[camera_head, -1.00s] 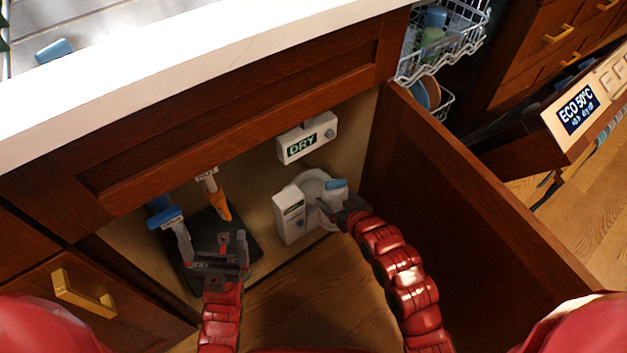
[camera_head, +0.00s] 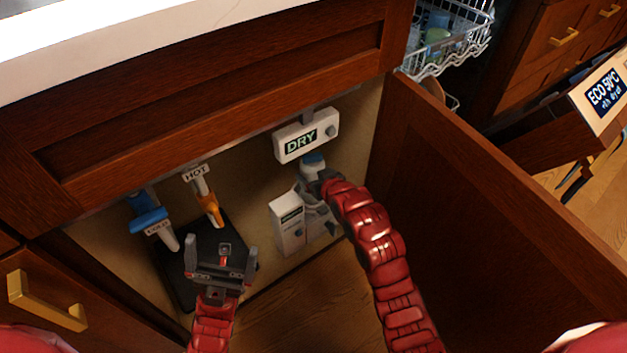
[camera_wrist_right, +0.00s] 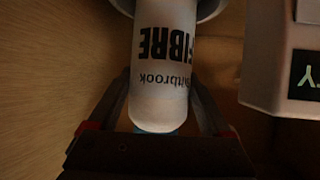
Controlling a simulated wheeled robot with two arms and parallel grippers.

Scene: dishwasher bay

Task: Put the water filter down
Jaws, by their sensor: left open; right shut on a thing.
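The water filter is a white cylinder with dark lettering (camera_wrist_right: 162,60), upside down in the right wrist view. My left gripper (camera_head: 220,258) is open and empty in front of the black mat.
The DRY box (camera_head: 306,136) hangs on the cabinet's back wall, with a white box (camera_head: 288,222) below it. A blue valve (camera_head: 149,220) and an orange HOT valve (camera_head: 208,203) are at left. The open door (camera_head: 480,200) bounds the right side.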

